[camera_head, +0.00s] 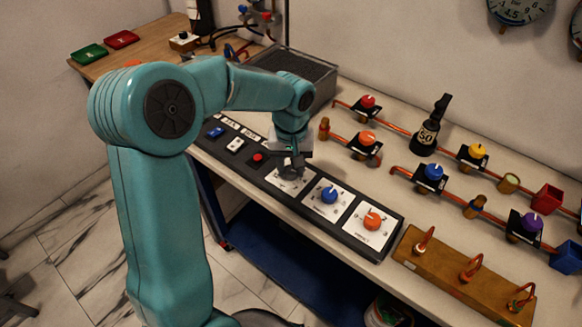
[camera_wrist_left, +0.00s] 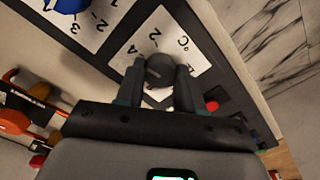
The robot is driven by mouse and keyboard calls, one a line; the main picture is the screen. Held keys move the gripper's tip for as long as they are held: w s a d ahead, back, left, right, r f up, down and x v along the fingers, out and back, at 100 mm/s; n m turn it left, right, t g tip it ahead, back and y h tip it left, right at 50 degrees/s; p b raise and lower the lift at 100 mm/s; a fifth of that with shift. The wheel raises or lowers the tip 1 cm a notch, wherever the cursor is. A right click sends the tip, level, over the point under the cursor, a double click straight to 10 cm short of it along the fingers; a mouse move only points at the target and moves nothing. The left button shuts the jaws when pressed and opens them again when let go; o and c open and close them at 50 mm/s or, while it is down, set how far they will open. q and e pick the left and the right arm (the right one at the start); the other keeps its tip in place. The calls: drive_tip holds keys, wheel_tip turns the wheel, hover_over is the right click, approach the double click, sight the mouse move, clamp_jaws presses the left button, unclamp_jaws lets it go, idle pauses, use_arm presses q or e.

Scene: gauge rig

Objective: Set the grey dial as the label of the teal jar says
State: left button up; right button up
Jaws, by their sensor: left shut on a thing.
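The grey dial (camera_wrist_left: 160,70) sits on a white plate (camera_wrist_left: 195,62) with dark scale marks; a 2 and °C can be read in the left wrist view, upside down or tilted. My left gripper (camera_wrist_left: 158,85) is shut on the grey dial, with one finger on each side of it. In the head view my left gripper (camera_head: 291,165) comes down over the dial and hides most of it. Where the dial points is hard to tell. I cannot make out a teal jar or its label in either view. My right gripper is not in view.
The black panel (camera_head: 345,238) also bears a blue dial (camera_head: 330,195), an orange dial (camera_head: 372,221), a red button (camera_head: 258,157) and switches. A wooden block (camera_head: 455,277) with hooks lies at the right.

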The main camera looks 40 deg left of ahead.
sight(291, 170)
use_arm(q)
drive_tip(key=shift+r+n, duration=0.1)
drive_tip(key=shift+n, duration=0.4)
drive_tip(key=shift+w, duration=0.1)
drive_tip(key=o, duration=1)
drive_tip(key=shift+o, duration=0.2)
drive_tip(key=shift+r, duration=0.1)
wheel_tip(291, 170, up, 16)
drive_tip(key=p, duration=0.1)
drive_tip(key=shift+p, duration=0.3)
